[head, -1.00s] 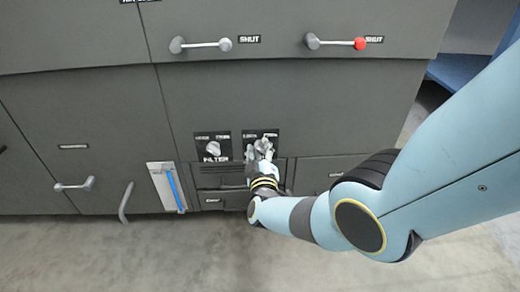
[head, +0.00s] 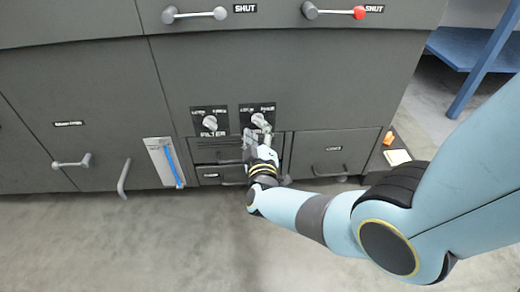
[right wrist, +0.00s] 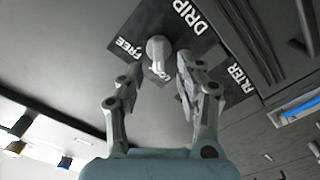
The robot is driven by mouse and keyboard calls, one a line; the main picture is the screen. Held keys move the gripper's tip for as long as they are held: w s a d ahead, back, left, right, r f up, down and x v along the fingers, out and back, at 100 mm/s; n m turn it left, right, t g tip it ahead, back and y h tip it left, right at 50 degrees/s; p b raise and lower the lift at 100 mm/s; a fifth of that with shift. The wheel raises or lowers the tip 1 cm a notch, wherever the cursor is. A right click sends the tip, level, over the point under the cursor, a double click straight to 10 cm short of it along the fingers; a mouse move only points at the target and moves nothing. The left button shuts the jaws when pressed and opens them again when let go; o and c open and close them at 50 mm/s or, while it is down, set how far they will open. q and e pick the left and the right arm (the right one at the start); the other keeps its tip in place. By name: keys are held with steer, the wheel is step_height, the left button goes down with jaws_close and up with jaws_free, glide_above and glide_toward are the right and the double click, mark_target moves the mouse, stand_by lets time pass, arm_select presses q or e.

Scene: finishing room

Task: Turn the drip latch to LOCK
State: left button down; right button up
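The drip latch (head: 258,120) is a pale round knob on a black label plate (head: 246,112) on the dark cabinet front. My right gripper (head: 257,138) is just below the latch in the head view. My left gripper is out of view.
A similar FILTER knob (head: 210,122) sits left of the drip plate. Small drawers (head: 333,152) lie below and right. Handles marked SHUT, one with a red end (head: 359,12), are above. A blue-striped gauge (head: 165,163) is at left. The floor in front is clear.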

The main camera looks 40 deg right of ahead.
steer(key=v, duration=0.8)
steer(key=shift+a, duration=0.1)
